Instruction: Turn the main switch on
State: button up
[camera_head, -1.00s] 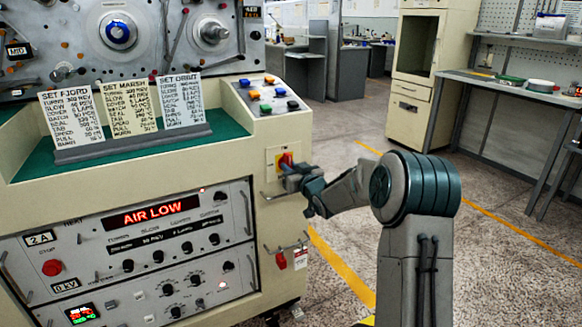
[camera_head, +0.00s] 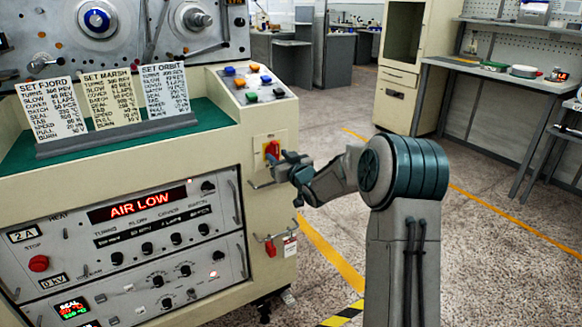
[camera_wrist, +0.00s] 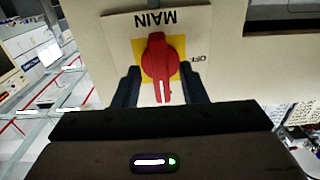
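The main switch is a red rotary knob (camera_wrist: 160,66) on a yellow square, on a pale plate (camera_wrist: 118,35) marked MAIN, which reads upside down in the wrist view. Its handle points down in that view, nearly upright, with a white line at its end. A small mark beside the yellow square is hard to read. My gripper (camera_wrist: 160,88) is open, one finger on each side of the handle, with gaps showing. In the head view the red knob (camera_head: 272,150) is on the console's right front, and my gripper (camera_head: 290,164) is just to its lower right.
The cream console (camera_head: 228,150) carries coloured push buttons (camera_head: 252,82), a card rack (camera_head: 115,132) and a display reading AIR LOW (camera_head: 140,205). A red-handled part with a tag (camera_head: 271,246) hangs below the switch. Open floor lies to the right, before a workbench (camera_head: 500,75).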

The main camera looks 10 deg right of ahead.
jog(key=p+v, duration=0.1)
jog(key=v, duration=1.2)
jog(key=shift+r, duration=0.15)
